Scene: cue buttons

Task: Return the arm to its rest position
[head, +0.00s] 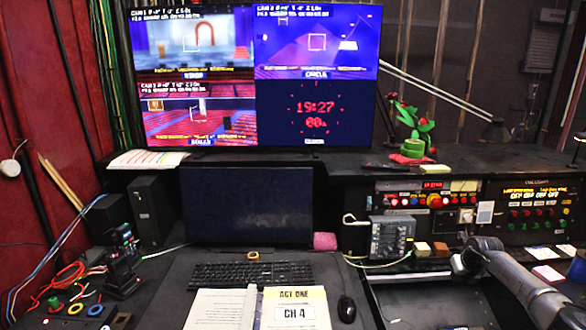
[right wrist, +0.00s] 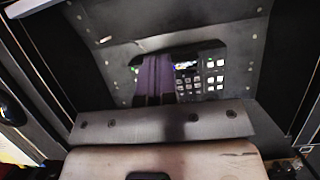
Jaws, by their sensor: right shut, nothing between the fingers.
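My right arm comes in from the lower right in the head view. Its gripper end (head: 462,262) is over the right part of the desk, in front of the control panels; its fingertips are hard to make out there. In the right wrist view my right gripper (right wrist: 155,80) is shut and empty, its two dark purple fingers side by side. Beyond the fingers is a grey panel with pale square buttons (right wrist: 212,78); the fingers hide part of it. I cannot tell whether they touch it. My left gripper is not in view.
An open booklet marked "ACT ONE CH 4" (head: 295,308), a keyboard (head: 250,273) and a mouse (head: 346,309) lie on the desk. A grey button box (head: 390,240) and red-lit control panels (head: 430,200) stand left of and behind the right arm. A dark monitor (head: 247,205) stands centrally.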

